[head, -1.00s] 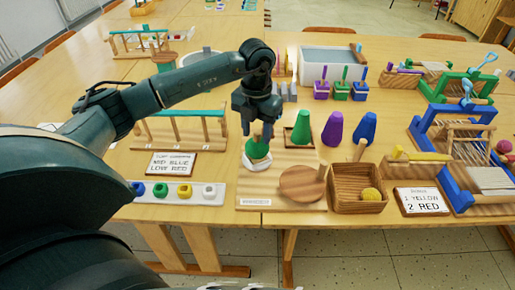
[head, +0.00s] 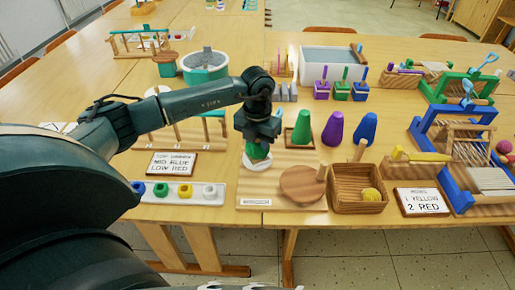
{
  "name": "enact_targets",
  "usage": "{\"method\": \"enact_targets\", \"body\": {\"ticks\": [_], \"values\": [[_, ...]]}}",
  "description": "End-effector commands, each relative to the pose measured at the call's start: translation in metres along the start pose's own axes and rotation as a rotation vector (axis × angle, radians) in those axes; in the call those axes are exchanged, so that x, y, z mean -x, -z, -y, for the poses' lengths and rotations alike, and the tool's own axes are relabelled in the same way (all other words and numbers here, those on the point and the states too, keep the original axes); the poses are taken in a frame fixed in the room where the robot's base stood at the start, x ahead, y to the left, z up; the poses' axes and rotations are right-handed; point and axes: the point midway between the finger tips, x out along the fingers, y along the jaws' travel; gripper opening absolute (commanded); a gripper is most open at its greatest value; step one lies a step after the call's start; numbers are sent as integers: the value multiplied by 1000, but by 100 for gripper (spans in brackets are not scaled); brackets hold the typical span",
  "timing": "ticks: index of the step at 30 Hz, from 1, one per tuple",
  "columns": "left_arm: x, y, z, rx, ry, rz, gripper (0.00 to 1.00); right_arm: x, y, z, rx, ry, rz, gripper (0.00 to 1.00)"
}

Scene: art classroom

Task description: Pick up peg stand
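My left gripper (head: 258,135) points down over a small green cone (head: 257,152) on a white base (head: 257,165), at the left of a wooden board (head: 285,201). The gripper covers the cone's top; I cannot tell whether its fingers are open or shut on it. I cannot tell for sure which thing is the peg stand. A wooden rack with upright posts and a teal bar (head: 213,113) stands behind my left arm, partly hidden. A small stand with thin upright pegs (head: 281,70) is farther back. My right gripper is not in view.
Green (head: 303,128), purple (head: 333,129) and blue (head: 365,130) cones stand right of the gripper. A wooden box (head: 357,204) holds a yellow ball. A white tray with coloured cups (head: 183,202) lies front left. A blue loom (head: 452,178) stands at right.

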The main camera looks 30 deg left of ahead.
Motion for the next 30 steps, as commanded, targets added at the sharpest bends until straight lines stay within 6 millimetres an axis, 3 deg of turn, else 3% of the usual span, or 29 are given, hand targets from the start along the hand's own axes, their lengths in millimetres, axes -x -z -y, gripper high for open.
{"method": "enact_targets", "body": {"ticks": [9,19,23,30], "values": [[0,0,0,0,0,0,0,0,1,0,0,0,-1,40],[4,0,0,0,0,2,0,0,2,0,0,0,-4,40],[22,-1,0,0,0,5,0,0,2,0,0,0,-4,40],[71,-1,0,0,0,5,0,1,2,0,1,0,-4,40]]}}
